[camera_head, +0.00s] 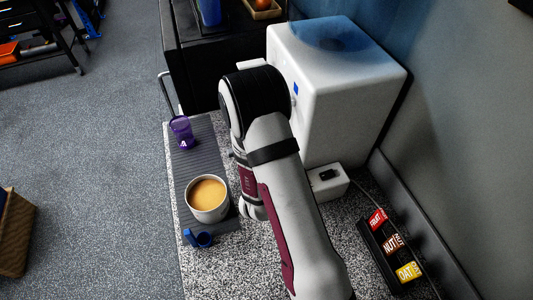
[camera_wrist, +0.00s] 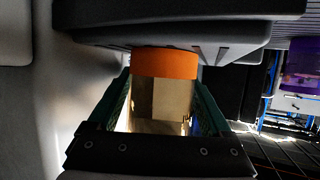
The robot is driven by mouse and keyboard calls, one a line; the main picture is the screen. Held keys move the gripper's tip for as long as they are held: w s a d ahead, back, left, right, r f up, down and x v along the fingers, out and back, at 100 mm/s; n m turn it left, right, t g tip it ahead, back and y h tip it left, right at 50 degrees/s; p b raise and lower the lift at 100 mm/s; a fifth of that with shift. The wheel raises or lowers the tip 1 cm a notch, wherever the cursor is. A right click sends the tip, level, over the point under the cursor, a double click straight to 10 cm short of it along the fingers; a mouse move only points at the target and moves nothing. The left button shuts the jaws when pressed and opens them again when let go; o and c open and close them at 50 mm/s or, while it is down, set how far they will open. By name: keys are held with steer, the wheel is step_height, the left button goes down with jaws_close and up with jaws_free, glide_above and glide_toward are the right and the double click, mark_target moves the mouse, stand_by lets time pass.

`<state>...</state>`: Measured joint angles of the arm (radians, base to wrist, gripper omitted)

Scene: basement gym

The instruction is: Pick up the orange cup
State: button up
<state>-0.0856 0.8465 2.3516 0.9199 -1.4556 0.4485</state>
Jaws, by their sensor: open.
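In the wrist view, my gripper (camera_wrist: 162,88) is open, with a dark green finger on each side. An orange, curved surface, seemingly the orange cup (camera_wrist: 165,63), shows at the far end of the gap between the fingers. Its upper part is cut off by a dark grey overhanging body. I cannot tell whether the fingers touch it. In the head view, my arm hides the gripper's fingers, and no orange cup shows on the counter.
On the speckled counter (camera_head: 260,258), a pale cup of tan drink (camera_head: 207,198) stands on a ribbed grey mat (camera_head: 190,163). A purple cup (camera_head: 181,132) stands behind it, and a blue object (camera_head: 198,238) in front. A white machine (camera_head: 335,85) and snack rack (camera_head: 375,248) are right.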

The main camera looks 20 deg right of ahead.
steer(key=c, duration=1.3)
